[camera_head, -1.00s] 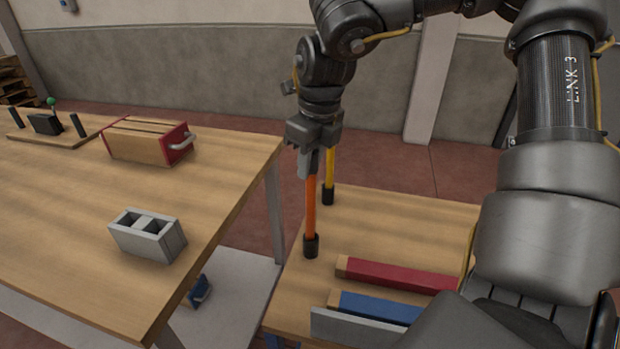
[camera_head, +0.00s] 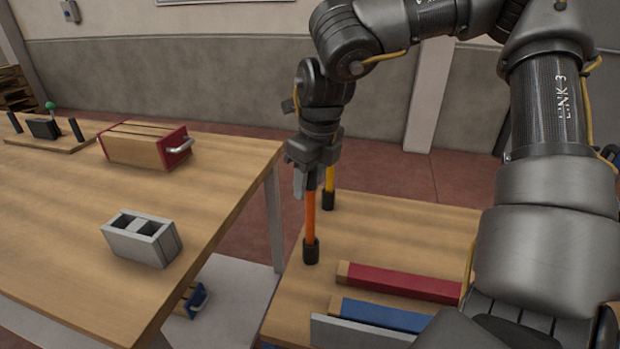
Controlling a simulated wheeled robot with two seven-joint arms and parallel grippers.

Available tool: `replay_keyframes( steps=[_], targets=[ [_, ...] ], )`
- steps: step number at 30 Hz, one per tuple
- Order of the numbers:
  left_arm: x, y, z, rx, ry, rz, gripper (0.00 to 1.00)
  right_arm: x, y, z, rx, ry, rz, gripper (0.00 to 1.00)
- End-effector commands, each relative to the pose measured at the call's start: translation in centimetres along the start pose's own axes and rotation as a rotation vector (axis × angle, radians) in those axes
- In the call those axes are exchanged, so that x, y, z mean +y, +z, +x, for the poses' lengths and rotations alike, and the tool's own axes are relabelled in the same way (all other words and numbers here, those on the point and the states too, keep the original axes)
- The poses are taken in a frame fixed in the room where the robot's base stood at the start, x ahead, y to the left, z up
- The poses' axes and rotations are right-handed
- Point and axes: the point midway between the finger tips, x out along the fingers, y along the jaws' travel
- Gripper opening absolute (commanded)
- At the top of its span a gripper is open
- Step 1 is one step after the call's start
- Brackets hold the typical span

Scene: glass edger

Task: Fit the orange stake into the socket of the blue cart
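The orange stake (camera_head: 310,222) stands upright on the right-hand wooden table, its lower end in a black cup-like base (camera_head: 311,252). My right gripper (camera_head: 301,185) points down at the top of the orange stake, one grey finger beside its upper end. The other finger is not clearly seen, so I cannot tell whether it grips the stake. A blue-ended wooden piece (camera_head: 198,299) shows partly under the left table; I cannot tell whether it is the blue cart. No socket is clearly visible on it. My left gripper is out of view.
A yellow stake (camera_head: 329,178) stands just behind the orange one. Red (camera_head: 405,283) and blue (camera_head: 385,315) bars lie in front on the right table (camera_head: 400,220). The left table holds a red-ended wooden box (camera_head: 140,148) and a grey block (camera_head: 138,240). A gap separates the tables.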

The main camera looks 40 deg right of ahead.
Motion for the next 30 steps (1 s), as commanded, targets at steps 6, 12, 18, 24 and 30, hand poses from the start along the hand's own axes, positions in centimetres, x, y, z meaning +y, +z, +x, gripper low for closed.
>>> replay_keyframes(
  steps=[6, 12, 18, 24, 30],
  targets=[
    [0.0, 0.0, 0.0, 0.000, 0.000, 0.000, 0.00, 0.0, 0.0, 0.0, 0.000, 0.000, 0.000, 0.44],
    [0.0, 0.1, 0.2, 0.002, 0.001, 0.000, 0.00, 0.0, 0.1, -1.4, -0.002, -0.001, 0.001, 0.44],
    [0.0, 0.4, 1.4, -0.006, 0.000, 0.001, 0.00, 0.0, 0.2, -5.7, -0.004, -0.002, 0.001, 0.44],
    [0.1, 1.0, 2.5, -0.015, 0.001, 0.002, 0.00, 0.0, 0.1, -9.6, -0.002, -0.002, 0.002, 0.44],
    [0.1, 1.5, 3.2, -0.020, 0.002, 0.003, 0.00, 0.0, 0.1, -11.7, 0.001, 0.000, 0.001, 0.44]
  ],
)
